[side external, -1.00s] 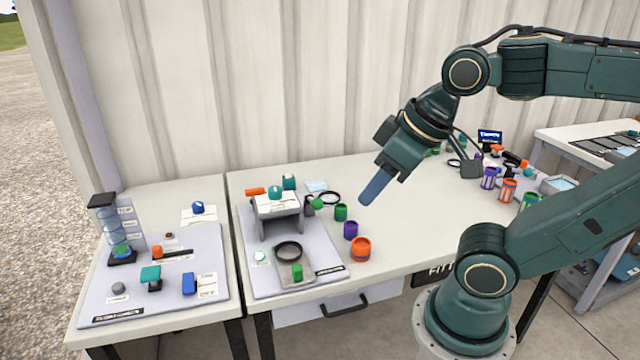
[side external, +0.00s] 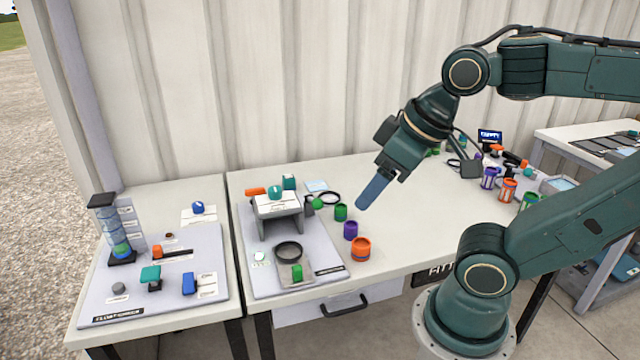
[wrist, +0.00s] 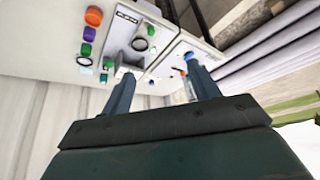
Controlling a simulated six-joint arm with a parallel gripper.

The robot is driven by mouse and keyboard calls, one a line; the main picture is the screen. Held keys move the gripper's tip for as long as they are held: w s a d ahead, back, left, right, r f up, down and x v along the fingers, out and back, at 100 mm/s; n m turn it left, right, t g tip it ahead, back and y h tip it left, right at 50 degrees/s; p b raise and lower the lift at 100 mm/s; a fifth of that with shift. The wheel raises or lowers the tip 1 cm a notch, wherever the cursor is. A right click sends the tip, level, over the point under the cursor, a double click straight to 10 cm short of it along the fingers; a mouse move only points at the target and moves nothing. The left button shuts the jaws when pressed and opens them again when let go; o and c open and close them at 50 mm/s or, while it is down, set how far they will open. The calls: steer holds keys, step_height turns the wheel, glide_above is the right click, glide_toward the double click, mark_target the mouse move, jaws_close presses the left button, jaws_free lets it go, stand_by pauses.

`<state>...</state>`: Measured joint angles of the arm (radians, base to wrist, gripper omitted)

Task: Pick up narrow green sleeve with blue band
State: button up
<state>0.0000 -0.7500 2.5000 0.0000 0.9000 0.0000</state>
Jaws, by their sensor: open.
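A small green sleeve (side external: 341,212) stands upright on the table, at the back of a short row with a purple sleeve (side external: 350,230) and an orange sleeve (side external: 360,248). The green sleeve also shows in the wrist view (wrist: 85,49), left of my fingers. I cannot make out a blue band on it at this size. My gripper (side external: 372,192) is open and empty, above the table and just right of the row, apart from the sleeves. Its two fingers point toward the table fixtures in the wrist view (wrist: 160,88).
A grey stand (side external: 278,207) with teal parts on top, a black ring (side external: 289,251) and a green block (side external: 297,272) are on the board left of the row. More sleeves, purple (side external: 488,178) and orange (side external: 508,190), stand at the right. The tabletop between is clear.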

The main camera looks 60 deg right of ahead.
steer(key=w+d+r+g, duration=0.1)
steer(key=w+d, duration=0.4)
steer(key=w, duration=0.3)
steer(key=m+g, duration=0.1)
steer(key=g, duration=0.4)
glide_above(340, 206)
step_height(340, 206, down, 18)
steer(key=shift+f, duration=4.2)
steer(key=shift+f, duration=0.1)
